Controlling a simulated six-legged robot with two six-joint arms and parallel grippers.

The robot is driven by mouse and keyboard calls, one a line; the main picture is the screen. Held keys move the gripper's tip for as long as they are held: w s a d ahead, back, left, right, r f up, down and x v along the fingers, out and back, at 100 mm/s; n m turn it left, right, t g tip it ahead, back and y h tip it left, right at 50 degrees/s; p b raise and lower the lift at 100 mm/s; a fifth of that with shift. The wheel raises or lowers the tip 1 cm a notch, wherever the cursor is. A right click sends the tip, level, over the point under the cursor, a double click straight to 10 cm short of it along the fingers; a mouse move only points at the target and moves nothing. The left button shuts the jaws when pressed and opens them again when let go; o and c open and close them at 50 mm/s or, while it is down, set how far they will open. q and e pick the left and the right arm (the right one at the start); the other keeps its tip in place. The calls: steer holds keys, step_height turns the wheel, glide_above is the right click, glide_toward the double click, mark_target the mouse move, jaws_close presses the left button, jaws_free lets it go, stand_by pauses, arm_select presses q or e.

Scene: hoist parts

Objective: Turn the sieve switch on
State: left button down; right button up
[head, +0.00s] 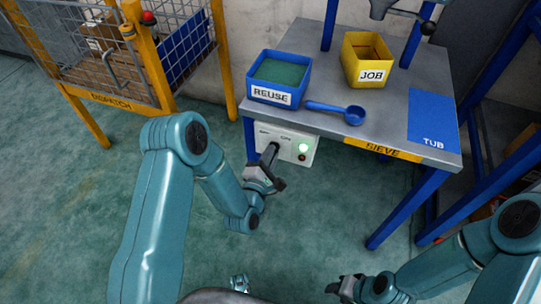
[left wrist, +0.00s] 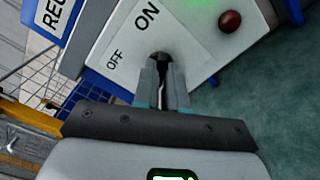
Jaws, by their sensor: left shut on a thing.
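The sieve switch box (head: 290,140) is a pale panel on the front of the sieve table, marked OFF and ON. Its green lamp (head: 303,147) is lit, and it also glows in the left wrist view (left wrist: 203,12). My left gripper (head: 271,156) is at the panel, its fingers shut on the dark switch knob (left wrist: 160,56), below the labels in the left wrist view. The fingers hide much of the knob, so I cannot tell which label it points to. My right gripper (head: 338,287) is low at the front, away from the table; its jaw opening is unclear.
A red button (left wrist: 230,21) sits beside the green lamp.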

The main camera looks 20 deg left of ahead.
stand_by(0.3)
arm_select(q)
steer(key=c, duration=1.2)
jaws_free()
